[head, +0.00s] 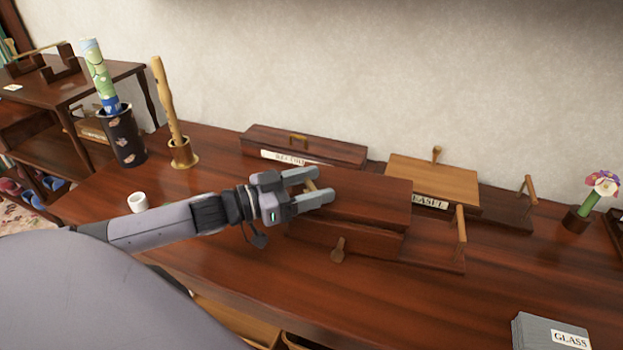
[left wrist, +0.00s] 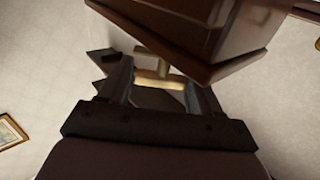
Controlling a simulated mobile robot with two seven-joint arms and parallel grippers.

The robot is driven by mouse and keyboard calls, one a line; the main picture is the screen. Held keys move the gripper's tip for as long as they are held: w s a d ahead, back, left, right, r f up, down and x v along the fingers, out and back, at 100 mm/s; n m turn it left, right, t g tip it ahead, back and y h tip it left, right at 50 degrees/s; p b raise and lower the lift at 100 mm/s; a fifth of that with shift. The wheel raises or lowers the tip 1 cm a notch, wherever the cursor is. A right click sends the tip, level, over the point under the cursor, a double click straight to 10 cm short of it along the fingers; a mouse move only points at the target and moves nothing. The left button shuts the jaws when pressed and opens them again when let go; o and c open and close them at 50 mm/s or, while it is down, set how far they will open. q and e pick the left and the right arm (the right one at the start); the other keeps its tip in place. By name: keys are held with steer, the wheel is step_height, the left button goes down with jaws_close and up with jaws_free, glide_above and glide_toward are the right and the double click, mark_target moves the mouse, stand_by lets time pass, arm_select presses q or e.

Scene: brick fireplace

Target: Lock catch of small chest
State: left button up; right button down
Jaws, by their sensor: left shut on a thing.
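A small dark-red wooden chest (head: 375,196) stands on the table in the middle of the head view. Its top also shows as a dark wooden block (left wrist: 195,30) in the left wrist view. The handle (left wrist: 155,76) lies between the fingers in the left wrist view. I cannot tell whether the lid is fully down. My right gripper is not in view.
Behind stand a long labelled box (head: 340,150) and an easel box (head: 432,182). A wooden peg (head: 461,224) rises right of the chest. A white cup (head: 137,202) is at left, a glass box (head: 550,335) at front right.

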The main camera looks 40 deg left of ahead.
arm_select(q)
steer(key=m+g+h, duration=0.2)
steer(key=h, duration=0.1)
steer(key=shift+w+a+b, duration=0.1)
steer(key=shift+b, duration=0.2)
steer(key=m+g+h+b, duration=0.1)
steer(key=m+g+h, duration=0.1)
steer(key=g, duration=0.1)
steer(key=m+g+h, duration=0.1)
steer(key=m+g, duration=0.1)
steer(key=g, duration=0.1)
steer(key=shift+m+h+b, duration=0.4)
steer(key=shift+m+g, duration=0.4)
steer(key=shift+g, duration=0.2)
steer(key=shift+d+g+h, duration=0.2)
steer(key=shift+g+h, duration=0.1)
steer(key=o, duration=0.9)
steer(key=shift+o, duration=0.3)
